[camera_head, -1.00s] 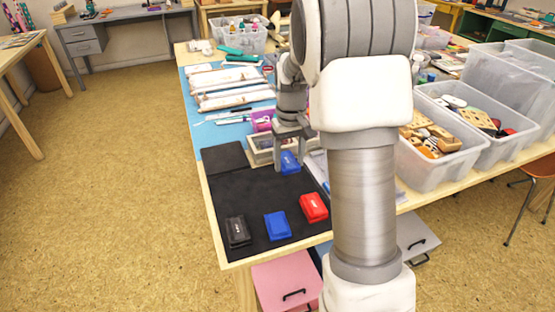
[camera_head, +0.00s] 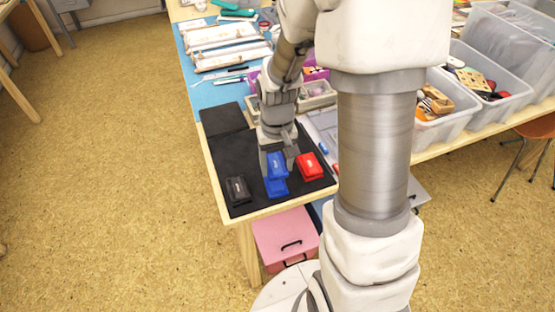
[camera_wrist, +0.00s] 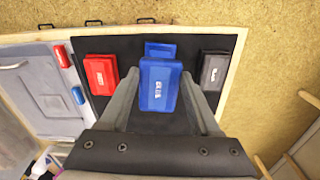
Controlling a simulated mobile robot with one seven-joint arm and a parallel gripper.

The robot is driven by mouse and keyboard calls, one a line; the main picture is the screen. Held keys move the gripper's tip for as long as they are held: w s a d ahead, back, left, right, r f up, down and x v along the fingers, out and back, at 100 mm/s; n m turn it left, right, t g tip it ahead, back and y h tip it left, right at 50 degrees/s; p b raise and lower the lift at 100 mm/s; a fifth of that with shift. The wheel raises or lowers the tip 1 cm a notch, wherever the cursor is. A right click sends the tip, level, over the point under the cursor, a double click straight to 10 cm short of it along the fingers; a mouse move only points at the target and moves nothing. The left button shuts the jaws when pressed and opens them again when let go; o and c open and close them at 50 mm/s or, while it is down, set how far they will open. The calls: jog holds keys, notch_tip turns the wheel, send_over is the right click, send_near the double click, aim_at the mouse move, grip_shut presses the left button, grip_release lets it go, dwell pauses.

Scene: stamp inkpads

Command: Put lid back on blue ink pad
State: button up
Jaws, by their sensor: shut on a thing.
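My gripper (camera_head: 278,160) is shut on the blue lid (camera_wrist: 160,92), with one finger on each side of it. The lid carries a white label and also shows between the fingers in the head view (camera_head: 277,171). The blue ink pad (camera_head: 276,189) sits on the black mat, partly hidden by the lid. In the wrist view the pad (camera_wrist: 160,49) shows just beyond the lid's far edge. The lid looks larger there, so it seems held above the mat and offset from the pad. The exact gap cannot be told.
A red ink pad (camera_head: 310,167) and a black ink pad (camera_head: 237,190) sit close on either side, on the black mat (camera_head: 229,158). Clear bins (camera_head: 440,128) stand right of my arm. The table's front edge is close to the pads.

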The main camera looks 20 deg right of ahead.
aim_at(277, 187)
jog(key=shift+f, duration=0.1)
jog(key=shift+f+b, duration=2.15)
jog(key=shift+f, duration=0.55)
jog(key=shift+f+b, duration=0.3)
jog(key=shift+f, duration=0.3)
dwell(0.7)
jog(key=o, duration=1.4)
jog(key=shift+r+p, duration=2.9)
jog(key=shift+r, duration=0.65)
